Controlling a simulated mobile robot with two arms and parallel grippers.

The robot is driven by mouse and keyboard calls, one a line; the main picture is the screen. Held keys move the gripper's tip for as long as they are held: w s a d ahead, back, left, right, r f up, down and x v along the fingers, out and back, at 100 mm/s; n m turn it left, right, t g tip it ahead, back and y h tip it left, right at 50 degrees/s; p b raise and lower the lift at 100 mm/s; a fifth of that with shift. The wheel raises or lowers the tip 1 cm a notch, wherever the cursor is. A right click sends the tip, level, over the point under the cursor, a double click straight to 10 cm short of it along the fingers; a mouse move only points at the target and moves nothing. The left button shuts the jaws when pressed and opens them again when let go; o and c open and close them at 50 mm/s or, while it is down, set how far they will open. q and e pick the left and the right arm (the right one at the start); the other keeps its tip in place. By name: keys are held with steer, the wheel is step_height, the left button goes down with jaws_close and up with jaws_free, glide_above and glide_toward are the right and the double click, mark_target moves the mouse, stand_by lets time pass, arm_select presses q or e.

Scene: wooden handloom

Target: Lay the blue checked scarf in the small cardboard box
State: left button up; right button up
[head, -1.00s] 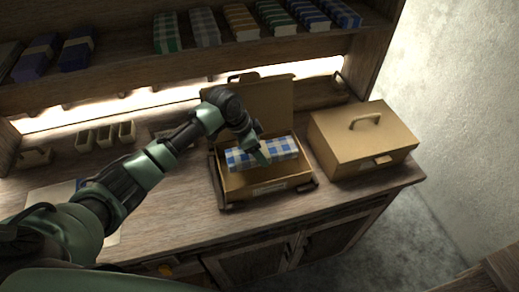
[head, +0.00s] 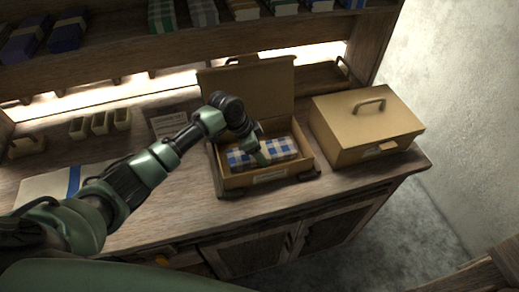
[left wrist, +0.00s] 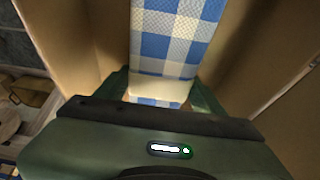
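The blue checked scarf (head: 282,149) is a folded blue and white bundle inside the small open cardboard box (head: 262,179), below its rim. My left gripper (head: 260,158) reaches down into the box at the scarf's middle. In the left wrist view the scarf (left wrist: 170,40) runs between the two green fingers (left wrist: 160,90), which sit close against its sides. The fingertips and the scarf's underside are hidden, so contact with the box floor cannot be seen. The box's lid (head: 250,88) stands open at the back. My right gripper is not in view.
A closed cardboard box with a handle (head: 365,122) stands close on the right. Small wooden bins (head: 100,122), a card (head: 172,120) and a paper with a blue stripe (head: 65,185) lie to the left. A shelf with folded textiles (head: 200,12) is above.

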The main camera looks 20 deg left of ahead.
arm_select(q)
steer(key=o, duration=0.4)
steer(key=b+v, duration=0.1)
steer(key=v, duration=0.6)
steer(key=shift+r, duration=0.45)
